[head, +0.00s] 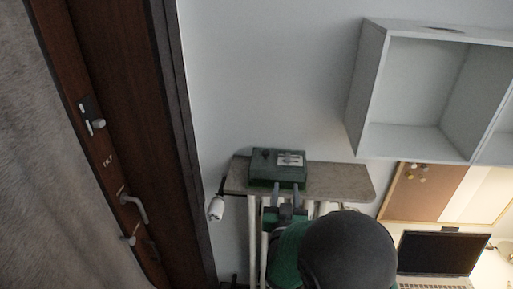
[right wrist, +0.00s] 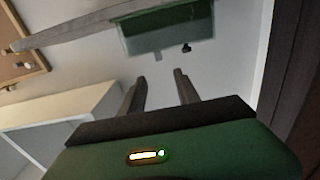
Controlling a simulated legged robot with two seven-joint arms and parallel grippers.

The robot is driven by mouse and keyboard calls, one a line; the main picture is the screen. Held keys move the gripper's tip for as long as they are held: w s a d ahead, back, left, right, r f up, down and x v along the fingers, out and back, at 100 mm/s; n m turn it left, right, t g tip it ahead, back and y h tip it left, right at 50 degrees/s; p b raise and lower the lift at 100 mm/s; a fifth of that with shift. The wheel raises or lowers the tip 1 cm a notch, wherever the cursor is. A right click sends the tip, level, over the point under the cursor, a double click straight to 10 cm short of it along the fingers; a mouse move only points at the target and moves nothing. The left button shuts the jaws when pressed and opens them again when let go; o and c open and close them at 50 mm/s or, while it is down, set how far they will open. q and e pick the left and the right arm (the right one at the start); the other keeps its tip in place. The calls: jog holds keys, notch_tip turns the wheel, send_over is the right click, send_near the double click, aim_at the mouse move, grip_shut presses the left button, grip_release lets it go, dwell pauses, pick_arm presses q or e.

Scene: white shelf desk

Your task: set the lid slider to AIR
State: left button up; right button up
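A dark green box (head: 278,173) sits on a grey shelf top. Its lid carries a pale panel (head: 291,158) with small markings and a small dark knob at its left. The slider and its setting are too small to make out. My right gripper (head: 286,186) is in front of the box, its two fingers apart and pointing at the front. In the right wrist view the open fingers (right wrist: 159,77) have nothing between them. The box (right wrist: 165,30) shows beyond the fingertips, with two small parts below its edge. My left gripper is not in view.
The grey shelf top (head: 343,182) is bare to the right of the box. A white cylinder (head: 216,208) hangs at its left end. A white open cabinet (head: 419,88) is at upper right, a dark screen (head: 442,253) at lower right, and a brown door (head: 107,120) at left.

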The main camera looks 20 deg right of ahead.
aim_at(288, 158)
jog(key=p+x, duration=0.2)
jog(key=x, duration=0.6)
jog(key=p+x, duration=0.2)
jog(key=x, duration=0.6)
jog(key=shift+d+r+p, duration=0.1)
jog(key=shift+d+p, duration=0.2)
jog(key=shift+p, duration=0.1)
jog(key=shift+w+d, duration=0.2)
jog(key=shift+w, duration=0.15)
grip_shut()
